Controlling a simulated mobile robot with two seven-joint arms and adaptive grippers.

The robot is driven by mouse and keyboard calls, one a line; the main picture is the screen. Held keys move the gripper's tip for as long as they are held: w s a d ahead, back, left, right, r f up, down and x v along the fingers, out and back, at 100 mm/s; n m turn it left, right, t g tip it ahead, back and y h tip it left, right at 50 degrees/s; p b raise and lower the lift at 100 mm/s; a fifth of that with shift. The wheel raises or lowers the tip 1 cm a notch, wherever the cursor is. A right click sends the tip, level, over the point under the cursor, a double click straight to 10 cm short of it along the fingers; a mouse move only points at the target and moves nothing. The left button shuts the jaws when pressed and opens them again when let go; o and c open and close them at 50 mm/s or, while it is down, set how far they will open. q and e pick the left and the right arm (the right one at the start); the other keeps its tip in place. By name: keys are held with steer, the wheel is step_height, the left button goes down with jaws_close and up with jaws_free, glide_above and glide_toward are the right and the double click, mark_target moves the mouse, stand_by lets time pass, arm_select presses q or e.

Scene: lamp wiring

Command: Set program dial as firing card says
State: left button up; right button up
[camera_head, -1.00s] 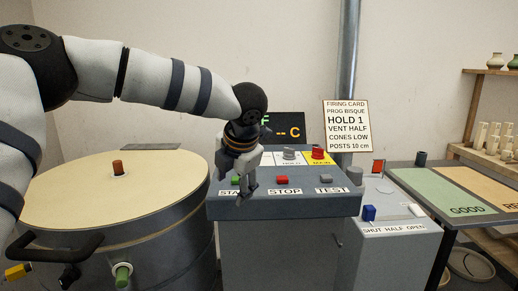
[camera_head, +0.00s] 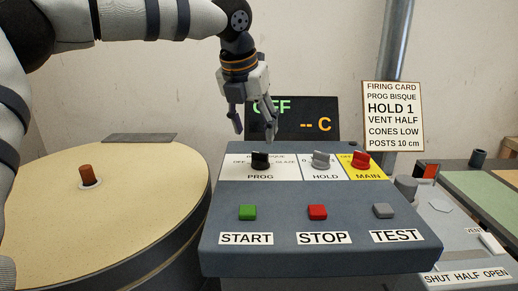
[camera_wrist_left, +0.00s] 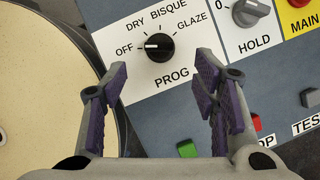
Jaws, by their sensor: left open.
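The black PROG dial (camera_head: 260,160) is on the sloped control panel (camera_head: 220,215). In the left wrist view the dial (camera_wrist_left: 159,47) shows a white mark pointing left, at OFF; DRY, BISQUE and GLAZE are printed around it. The firing card (camera_head: 392,116) reads PROG BISQUE, HOLD 1, VENT HALF, CONES LOW, POSTS 10 cm. My left gripper (camera_head: 254,131) is open and empty, pointing down above and behind the PROG dial. In the left wrist view its fingers (camera_wrist_left: 160,88) are spread below the dial, apart from it. My right gripper is not in view.
The grey HOLD knob (camera_head: 321,159) and red MAIN knob (camera_head: 361,159) are right of PROG. START (camera_head: 247,212), STOP (camera_head: 317,212) and TEST (camera_head: 383,210) buttons line the front. A display (camera_head: 310,120) stands behind, and the round kiln lid (camera_head: 120,200) is at left.

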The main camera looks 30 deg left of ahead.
mark_target(259, 154)
arm_select(q)
steer(key=x, duration=0.8)
steer(key=shift+f, duration=0.2)
steer(key=c, duration=1.2)
